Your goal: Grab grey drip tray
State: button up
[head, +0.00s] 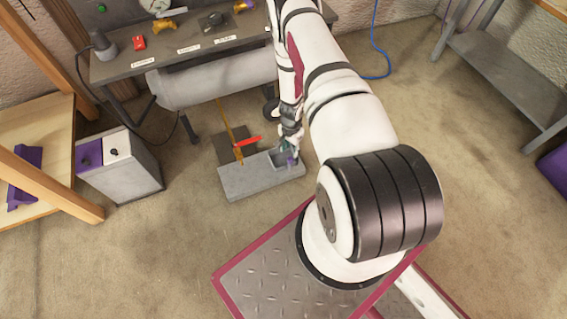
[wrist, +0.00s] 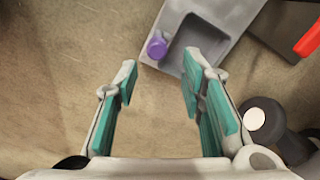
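The grey drip tray (head: 243,182) lies on the floor below the bench, a long block with a recess at its right end and a purple knob (head: 291,162) beside that recess. My gripper (head: 288,150) is over this right end in the head view and partly hides it. In the wrist view the tray (wrist: 234,12) shows at the top, cut off by the frame, with the purple knob (wrist: 157,46) at its near corner. My gripper (wrist: 160,78) is open and empty, its teal-padded fingers apart with bare floor showing between them. Contact with the tray is not visible.
A red-handled thing (head: 248,141) and a dark flat plate (head: 232,150) lie just behind the tray. A dark round part with a white disc (wrist: 256,118) is close to the right finger. A grey box (head: 125,170) stands left. The bench (head: 175,55) is behind; floor in front is clear.

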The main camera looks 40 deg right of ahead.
aim_at(290, 158)
notch_tip(290, 158, down, 7)
jog(key=shift+r+b, duration=0.1)
jog(key=shift+b, duration=0.95)
jog(key=f, duration=0.1)
jog(key=f+b, duration=0.1)
jog(key=f, duration=0.1)
jog(key=f+b, duration=0.1)
jog(key=f, duration=0.1)
jog(key=shift+s+a+f, duration=0.1)
jog(key=shift+s+f, duration=0.05)
jog(key=shift+s, duration=0.1)
grip_shut()
